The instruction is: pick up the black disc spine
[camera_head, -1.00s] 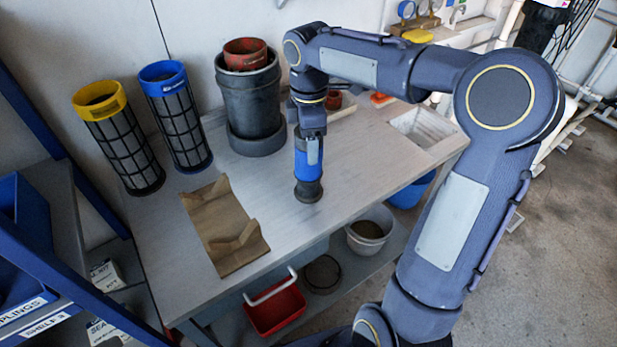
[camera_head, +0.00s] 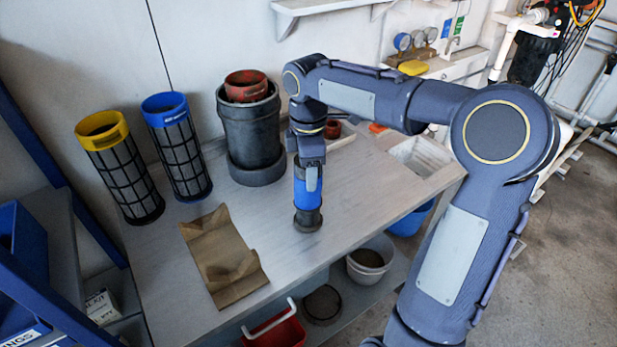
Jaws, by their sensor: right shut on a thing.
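My right gripper (camera_head: 309,176) points straight down over the middle of the table (camera_head: 350,195). It is shut on the upper part of an upright blue cylinder (camera_head: 307,197) with a dark, wider round foot (camera_head: 307,220). The foot is at or very near the table top; I cannot tell whether it touches. This dark-footed piece may be the black disc spine; the gripper hides its top. My left gripper is out of view.
Left of the gripper stand a dark canister (camera_head: 252,130) with a red cup (camera_head: 246,86) in its top, a blue-rimmed mesh cylinder (camera_head: 179,150) and a yellow-rimmed one (camera_head: 122,170). A brown paper sheet (camera_head: 215,250) lies in front. A white basin (camera_head: 422,155) is at right.

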